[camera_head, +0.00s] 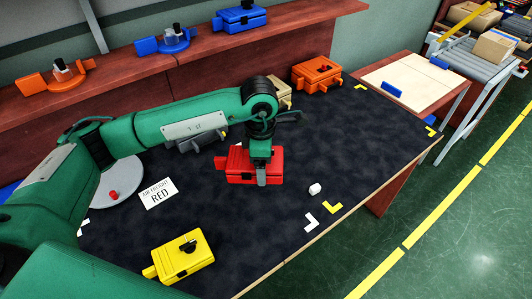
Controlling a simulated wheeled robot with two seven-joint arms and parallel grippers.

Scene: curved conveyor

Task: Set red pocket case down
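The red pocket case (238,168) is at the middle of the dark table mat. My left arm reaches in from the left, and its gripper (262,168) points down over the case. One finger lies against the near side of the case and the other is hidden behind it; the gripper appears shut on the case. I cannot tell whether the case touches the mat or is held just above it. A white card reading "RED" (159,193) lies to the left. My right gripper is not in view.
A yellow case (185,256) sits at the front, an orange case (316,73) at the back. A small white block (314,189) and corner marks lie right of the red case. A grey disc (125,192) is at left. The mat's right part is clear.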

